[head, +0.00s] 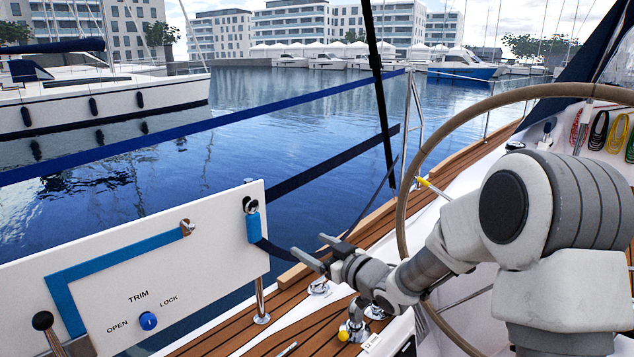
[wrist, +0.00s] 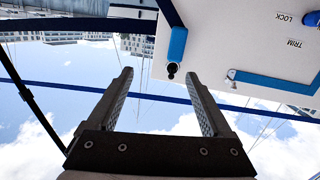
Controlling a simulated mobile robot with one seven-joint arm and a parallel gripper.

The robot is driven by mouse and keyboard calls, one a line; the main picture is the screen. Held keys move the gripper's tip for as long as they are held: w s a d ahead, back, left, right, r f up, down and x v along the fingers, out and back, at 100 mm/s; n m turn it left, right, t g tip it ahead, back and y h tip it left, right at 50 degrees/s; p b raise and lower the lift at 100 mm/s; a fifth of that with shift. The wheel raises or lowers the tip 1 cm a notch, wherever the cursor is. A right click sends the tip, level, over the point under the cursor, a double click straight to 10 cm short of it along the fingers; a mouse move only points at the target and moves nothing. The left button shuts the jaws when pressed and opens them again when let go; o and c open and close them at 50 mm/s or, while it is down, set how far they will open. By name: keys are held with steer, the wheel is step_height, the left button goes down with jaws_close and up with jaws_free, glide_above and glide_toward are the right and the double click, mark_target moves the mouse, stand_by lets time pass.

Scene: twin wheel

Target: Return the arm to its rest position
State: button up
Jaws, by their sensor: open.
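My arm (head: 560,220) reaches in from the right of the head view, bent low and pointing left past the steering wheel. My gripper (head: 318,250) is open and empty, just right of the white panel's edge. Both fingers also show apart in the wrist view (wrist: 158,76), with sky between them. The white panel (head: 210,270) carries a blue knob (head: 148,321) marked OPEN, LOCK and TRIM, and a blue handle (head: 253,227) at its right edge. The blue handle shows beyond the fingers in the wrist view (wrist: 177,45). The gripper appears apart from it.
The steering wheel rim (head: 425,160) curves close around my arm. Blue straps (head: 210,127) run along the boat's side. A black-knobbed lever (head: 42,321) stands at lower left. Deck fittings (head: 354,327) sit below the gripper. Coloured rope coils (head: 598,130) hang at right.

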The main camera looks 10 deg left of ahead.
steer(key=s+d+r+m+h, duration=0.3)
steer(key=s+d+r+h, duration=0.15)
steer(key=d, duration=0.35)
steer(key=s+d+r+m+h, duration=0.25)
steer(key=s+d+h, duration=0.3)
steer(key=d, duration=0.35)
steer(key=s+d+f+m+g+h, duration=0.1)
steer(key=s+d+m+g, duration=0.15)
steer(key=s, duration=0.95)
steer(key=s+d+m+g+h, duration=0.1)
steer(key=s+d+m+g, duration=0.15)
steer(key=s, duration=0.95)
step_height(320, 180, up, 19)
steer(key=s+g+p, duration=0.1)
steer(key=p, duration=1.9)
steer(key=shift+a+r+n, duration=0.2)
steer(key=shift+a+n, duration=0.2)
steer(key=shift+n, duration=0.05)
steer(key=c, duration=0.5)
steer(key=shift+a, duration=0.15)
steer(key=shift+c, duration=0.2)
